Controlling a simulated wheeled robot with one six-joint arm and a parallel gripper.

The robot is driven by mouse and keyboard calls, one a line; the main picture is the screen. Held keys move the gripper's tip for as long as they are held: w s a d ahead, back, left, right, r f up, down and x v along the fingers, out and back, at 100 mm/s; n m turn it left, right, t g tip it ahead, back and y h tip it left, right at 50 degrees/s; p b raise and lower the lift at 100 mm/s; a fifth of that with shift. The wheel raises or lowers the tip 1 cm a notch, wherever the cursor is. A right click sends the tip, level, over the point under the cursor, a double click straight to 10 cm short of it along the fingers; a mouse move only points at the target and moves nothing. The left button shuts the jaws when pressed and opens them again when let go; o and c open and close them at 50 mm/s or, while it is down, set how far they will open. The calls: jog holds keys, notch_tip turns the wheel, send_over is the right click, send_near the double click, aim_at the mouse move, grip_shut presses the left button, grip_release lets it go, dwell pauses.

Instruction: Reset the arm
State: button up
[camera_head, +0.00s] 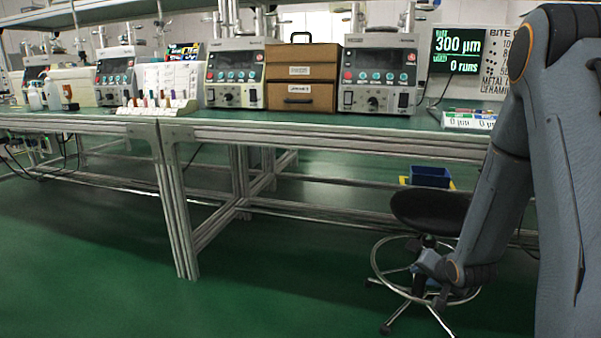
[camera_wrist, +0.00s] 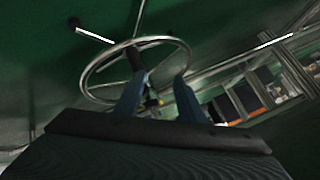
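My arm (camera_head: 500,190) hangs down at the right side of the head view, in front of the bench. It bends at a low joint (camera_head: 470,275) beside the stool. My gripper (camera_wrist: 158,88) shows in the wrist view with its two fingers apart and nothing seen between them but background. The stool's metal foot ring (camera_wrist: 92,75) appears beyond the fingers; I cannot tell how far off it is.
A black round stool (camera_head: 430,208) stands close by my arm. The long green-topped bench (camera_head: 330,134) carries lapping machines (camera_head: 378,75), brown drawers (camera_head: 302,70), a white rack (camera_head: 165,85) and a display (camera_head: 457,50). A blue bin (camera_head: 430,176) sits under it. The green floor (camera_head: 90,270) is clear at front left.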

jog(key=s+a+r+n+g+y+p, duration=0.1)
jog(key=s+a+r+n+g, duration=0.3)
jog(key=s+a+r, duration=0.65)
jog(key=s+a+r+n+g+p, duration=0.15)
jog(key=s+a+r+n, duration=0.4)
jog(key=s+a, duration=0.95)
jog(key=s+a+r+n+g+y, duration=0.1)
jog(key=s+a+r+n+g, duration=0.45)
jog(key=s+a, duration=0.75)
jog(key=d+r+m+t+p, duration=0.1)
jog(key=d+r+m+p, duration=0.2)
jog(key=d+r+p, duration=0.8)
jog(key=s+d+r+m+h+p, duration=0.1)
jog(key=d+r+m+p, duration=0.2)
jog(key=d+r+p, duration=0.8)
notch_tip(320, 180, up, 8)
jog(key=p, duration=1.5)
jog(key=shift+f+m+t+h, duration=0.2)
jog(key=shift+m+t+h, duration=0.1)
jog(key=shift+t, duration=0.1)
jog(key=shift+s, duration=0.1)
jog(key=shift+c, duration=0.6)
